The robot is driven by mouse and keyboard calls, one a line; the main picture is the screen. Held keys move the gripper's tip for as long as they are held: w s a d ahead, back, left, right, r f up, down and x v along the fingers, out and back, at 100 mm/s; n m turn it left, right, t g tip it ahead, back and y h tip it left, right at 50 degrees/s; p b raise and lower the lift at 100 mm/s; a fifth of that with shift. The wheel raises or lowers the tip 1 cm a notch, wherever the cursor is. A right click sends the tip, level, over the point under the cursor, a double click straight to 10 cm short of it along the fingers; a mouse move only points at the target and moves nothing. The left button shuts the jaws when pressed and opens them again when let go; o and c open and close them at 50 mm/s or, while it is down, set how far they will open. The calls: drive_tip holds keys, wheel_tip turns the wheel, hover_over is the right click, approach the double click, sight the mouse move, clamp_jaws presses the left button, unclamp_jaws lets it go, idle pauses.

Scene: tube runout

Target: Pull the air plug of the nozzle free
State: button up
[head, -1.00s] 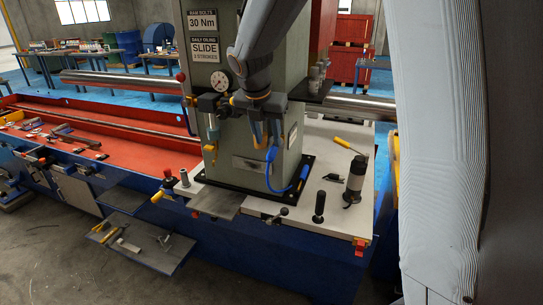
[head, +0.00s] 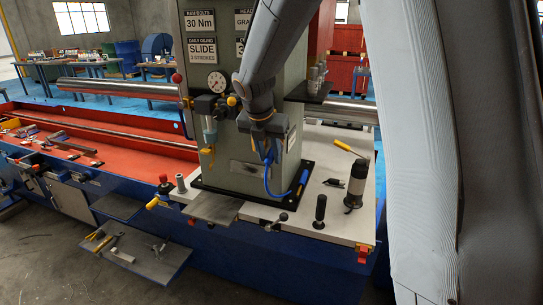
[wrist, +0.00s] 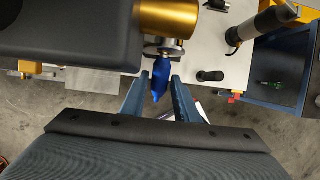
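The blue air plug (wrist: 160,78) hangs below a metal fitting (wrist: 165,50) under a gold cylinder in the wrist view. My gripper (wrist: 157,84) is open, with one finger on each side of the plug. The plug lies closer to the left finger, and a gap shows to the right finger. I cannot tell whether the left finger touches it. In the head view my gripper (head: 268,152) is in front of the grey column, and a blue hose (head: 267,180) curves down below it. The plug's joint with the nozzle is hidden there.
The grey column (head: 235,165) carries a pressure gauge (head: 216,82) and a regulator (head: 210,130) left of my gripper. A black and silver cylinder (head: 356,182), a black knob (head: 320,210) and a yellow-handled tool (head: 346,146) stand or lie on the white bench plate.

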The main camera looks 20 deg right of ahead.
clamp_jaws()
drive_tip(key=shift+s+a, duration=0.15)
drive_tip(key=shift+s, duration=0.05)
idle(0.3)
drive_tip(key=s+a+f, duration=0.3)
drive_tip(key=s+a, duration=0.1)
drive_tip(key=s, duration=0.2)
drive_tip(key=shift+s+a+f, duration=0.15)
drive_tip(key=shift+a, duration=0.2)
idle(0.6)
